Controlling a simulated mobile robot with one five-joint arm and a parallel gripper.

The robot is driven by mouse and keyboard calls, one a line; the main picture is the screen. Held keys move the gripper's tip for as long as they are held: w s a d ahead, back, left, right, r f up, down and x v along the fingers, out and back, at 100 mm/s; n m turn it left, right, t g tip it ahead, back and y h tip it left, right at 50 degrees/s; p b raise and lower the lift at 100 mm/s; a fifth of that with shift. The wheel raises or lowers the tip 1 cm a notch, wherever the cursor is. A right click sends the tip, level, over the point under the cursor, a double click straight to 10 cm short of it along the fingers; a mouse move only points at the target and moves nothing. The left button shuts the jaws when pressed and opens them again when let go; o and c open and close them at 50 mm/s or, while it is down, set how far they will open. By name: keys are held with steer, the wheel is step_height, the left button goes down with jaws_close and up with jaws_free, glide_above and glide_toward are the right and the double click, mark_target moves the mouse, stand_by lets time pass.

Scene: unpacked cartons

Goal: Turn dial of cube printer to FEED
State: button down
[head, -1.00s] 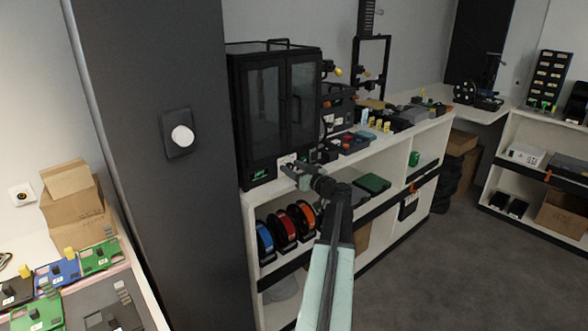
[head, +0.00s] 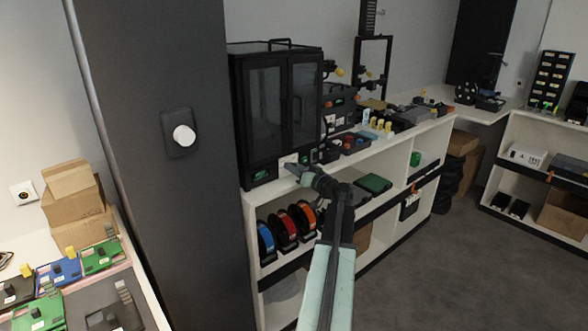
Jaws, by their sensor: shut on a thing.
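The cube printer (head: 262,125) is a black boxy cabinet with two glass doors, on the white shelf unit's top. A small screen with green marks shows at its lower left front. A pale plate (head: 287,160) shows at its lower front, just behind my gripper (head: 291,169). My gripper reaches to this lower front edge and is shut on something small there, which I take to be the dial. The dial itself is hidden by the fingers, so its pointer and the FEED mark cannot be read.
Blue, red and orange spools (head: 285,228) stand on the shelf below my arm. Small devices and bins (head: 355,142) crowd the counter to the right. A dark pillar (head: 165,220) stands at the left. Grey floor (head: 425,280) is open at the lower right.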

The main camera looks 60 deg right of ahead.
steer(key=m, duration=0.7)
steer(key=shift+d+f, duration=0.1)
steer(key=m, duration=0.6)
steer(key=shift+f+m, duration=0.1)
steer(key=shift+m, duration=0.3)
steer(key=c, duration=1.1)
jaws_free()
steer(key=shift+c, duration=0.2)
steer(key=shift+s, duration=0.15)
steer(key=v, duration=0.7)
steer(key=shift+s, duration=0.25)
